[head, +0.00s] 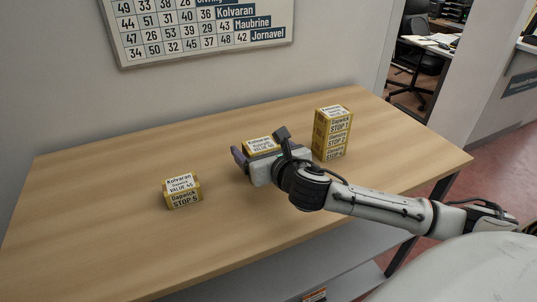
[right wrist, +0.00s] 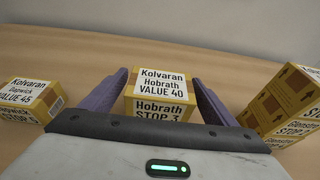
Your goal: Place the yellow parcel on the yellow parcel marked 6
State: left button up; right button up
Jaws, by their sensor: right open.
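A yellow parcel with white labels, reading Hobrath, VALUE 40 and STOP 3 in the right wrist view (right wrist: 160,88), stands on the counter. In the head view its top (head: 260,144) shows behind my right gripper (head: 261,149), which hides its front. The right gripper is open, with one purple finger on each side of this parcel; I cannot tell whether they touch it. A stack of yellow parcels (head: 333,134) stands to the right; its top label reads STOP 1, and the lowest number is too small to read surely. My left gripper is not in view.
Another yellow parcel (head: 182,191), reading Dapwick, VALUE 45 and STOP 5, stands alone to the left. The wooden counter (head: 90,230) is otherwise clear. A wall sign with numbers and names (head: 195,28) hangs behind it.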

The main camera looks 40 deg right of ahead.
jog(key=v, duration=1)
jog(key=shift+d, duration=0.1)
